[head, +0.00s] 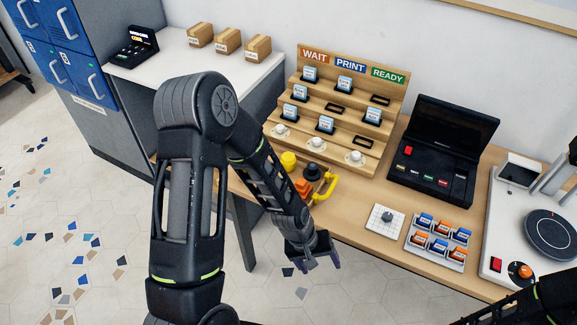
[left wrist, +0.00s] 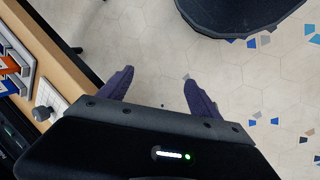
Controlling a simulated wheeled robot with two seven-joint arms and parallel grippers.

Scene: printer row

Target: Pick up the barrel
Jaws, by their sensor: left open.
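My left gripper (head: 318,265) is open and empty, in front of the table's front edge and over the floor. In the left wrist view its two purple fingers (left wrist: 158,77) stand apart with only floor between them. I cannot tell for sure which thing is the barrel. A small grey knob-like piece (head: 387,215) stands on a white square pad (head: 374,221) on the table; it also shows in the left wrist view (left wrist: 41,113), left of the fingers. A yellow round piece (head: 288,159), a black one (head: 313,169) and orange ones (head: 303,187) sit by a yellow handle (head: 327,186), partly behind my left arm.
A stepped wooden rack (head: 338,107) marked WAIT, PRINT, READY stands at the back. A tray of blue and orange pieces (head: 437,242), a black open case (head: 436,150) and a machine with a round plate (head: 548,234) fill the right. Boxes (head: 228,41) stand on the white counter (head: 188,62).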

